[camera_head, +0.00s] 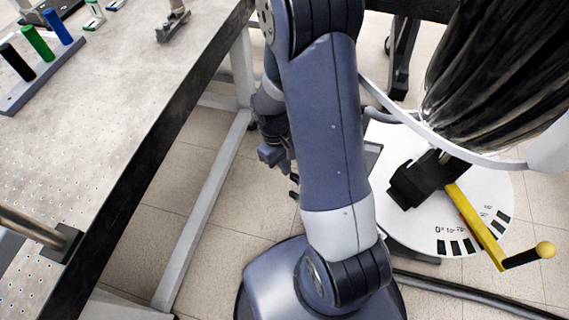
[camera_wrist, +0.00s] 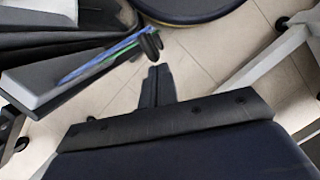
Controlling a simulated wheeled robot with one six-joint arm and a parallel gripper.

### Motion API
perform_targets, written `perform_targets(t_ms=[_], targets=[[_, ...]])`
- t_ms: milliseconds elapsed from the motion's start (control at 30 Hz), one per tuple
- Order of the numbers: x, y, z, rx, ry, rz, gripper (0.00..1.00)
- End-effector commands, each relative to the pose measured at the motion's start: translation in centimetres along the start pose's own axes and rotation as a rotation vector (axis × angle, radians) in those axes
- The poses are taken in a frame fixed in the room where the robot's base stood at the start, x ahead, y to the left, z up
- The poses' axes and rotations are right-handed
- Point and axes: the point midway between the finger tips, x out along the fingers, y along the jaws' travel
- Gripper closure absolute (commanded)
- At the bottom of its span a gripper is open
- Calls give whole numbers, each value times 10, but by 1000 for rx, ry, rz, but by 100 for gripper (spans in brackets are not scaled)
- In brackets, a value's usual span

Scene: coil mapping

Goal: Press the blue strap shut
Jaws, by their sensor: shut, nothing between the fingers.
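A thin blue strip (camera_wrist: 100,62), which may be the blue strap, shows in the wrist view beside a green strip (camera_wrist: 118,55). Both lie slanted along a grey and black wedge-shaped part (camera_wrist: 35,85). Dark rounded ends (camera_wrist: 151,43) sit at their upper right. I cannot tell whether the strap is open or closed. My gripper (camera_wrist: 159,70) is shut and empty, its fingertips a little below those dark ends in the picture; contact cannot be made out. In the head view, my arm hides much of that area, and no blue strap can be made out.
A perforated table (camera_head: 110,95) fills the left, with a rack (camera_head: 45,80) holding black, green and blue cylinders. At right, a white marked disc (camera_head: 400,225) with a yellow crank handle (camera_head: 475,225) stands below a large black bundle (camera_head: 490,75). Floor shows between table and arm.

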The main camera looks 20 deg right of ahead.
Motion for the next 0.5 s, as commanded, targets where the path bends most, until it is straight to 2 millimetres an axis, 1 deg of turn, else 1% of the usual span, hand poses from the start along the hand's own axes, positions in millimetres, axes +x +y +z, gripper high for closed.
perform_targets(t_ms=[500], targets=[[3,-3,15,-110,-1,28,100]])
